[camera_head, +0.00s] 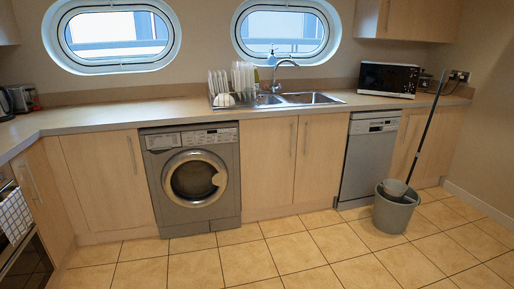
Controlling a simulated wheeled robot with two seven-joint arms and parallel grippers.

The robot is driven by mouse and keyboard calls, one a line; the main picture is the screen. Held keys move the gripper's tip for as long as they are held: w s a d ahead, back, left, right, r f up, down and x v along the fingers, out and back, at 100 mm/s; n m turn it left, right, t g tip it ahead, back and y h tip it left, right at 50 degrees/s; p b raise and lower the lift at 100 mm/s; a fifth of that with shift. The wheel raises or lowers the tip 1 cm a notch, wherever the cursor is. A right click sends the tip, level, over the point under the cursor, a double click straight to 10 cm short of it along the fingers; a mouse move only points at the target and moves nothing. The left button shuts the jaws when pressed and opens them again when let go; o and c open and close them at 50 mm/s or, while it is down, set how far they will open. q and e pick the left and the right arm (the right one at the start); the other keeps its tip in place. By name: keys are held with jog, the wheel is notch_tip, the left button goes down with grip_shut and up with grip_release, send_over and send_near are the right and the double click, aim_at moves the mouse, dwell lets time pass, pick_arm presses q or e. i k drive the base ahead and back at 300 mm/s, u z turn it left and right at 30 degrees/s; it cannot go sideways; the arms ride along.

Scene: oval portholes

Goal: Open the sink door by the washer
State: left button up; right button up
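The sink cabinet has two light wood doors under the sink (290,99), between the washer and the dishwasher. Its left door (263,170), right beside the grey washer (195,178), is shut. A vertical bar handle (291,139) sits near that door's upper right edge. The right sink door (322,165) is also shut, with its handle (305,139) near its upper left edge. The washer's round door is shut. Neither of my grippers is in view.
A grey bucket (396,213) with a mop (427,130) stands on the floor in front of the dishwasher (370,155) and right-hand cabinets. The tiled floor (245,262) before the sink doors and washer is clear. A counter runs above.

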aim_at(268, 146)
jog(key=z, duration=0.2)
jog(key=i, duration=2.5)
jog(key=u, duration=0.1)
